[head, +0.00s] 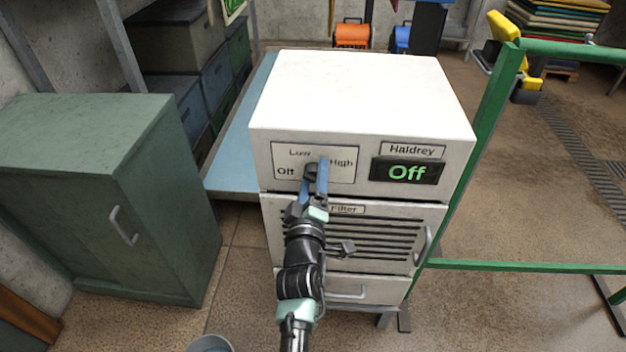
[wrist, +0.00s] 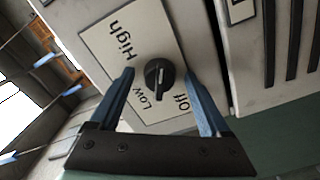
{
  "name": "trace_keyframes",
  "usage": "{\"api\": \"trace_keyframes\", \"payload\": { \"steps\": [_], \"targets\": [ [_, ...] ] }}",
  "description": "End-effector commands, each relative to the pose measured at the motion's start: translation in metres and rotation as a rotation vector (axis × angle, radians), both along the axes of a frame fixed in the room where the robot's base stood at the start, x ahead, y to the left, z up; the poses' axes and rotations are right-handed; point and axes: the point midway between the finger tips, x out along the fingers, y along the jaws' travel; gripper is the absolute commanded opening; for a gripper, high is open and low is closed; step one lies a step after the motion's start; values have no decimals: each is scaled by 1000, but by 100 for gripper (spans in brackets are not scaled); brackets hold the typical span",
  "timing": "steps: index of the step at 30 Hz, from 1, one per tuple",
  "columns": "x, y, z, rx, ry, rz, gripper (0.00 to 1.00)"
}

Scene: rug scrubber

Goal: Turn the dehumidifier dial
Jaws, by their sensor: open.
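The dehumidifier (head: 360,90) is a white box unit with a dial plate marked Off, Low and High on its front. The dial (wrist: 159,77) is a round black knob, seen clearly in the wrist view; in the head view it is largely hidden by my gripper. Its pale pointer line lies roughly toward the Off and Low side; I cannot tell exactly which mark.
Below the dial is a filter panel (head: 398,212) with a handle at right, and a drawer (head: 340,290). A green cabinet (head: 95,180) stands at left. A green rail frame (head: 490,120) stands close at right. A blue-grey table (head: 228,170) lies behind.

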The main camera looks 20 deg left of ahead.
Motion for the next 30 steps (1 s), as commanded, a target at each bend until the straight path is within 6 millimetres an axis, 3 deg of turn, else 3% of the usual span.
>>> {"api": "trace_keyframes", "payload": {
  "steps": [5, 19, 30],
  "targets": [
    [0, 0, 0, 0, 0, 0, 81],
    [0, 0, 0, 0, 0, 0, 0],
    [0, -1, -1, 57, 16, -1, 0]
  ]
}}
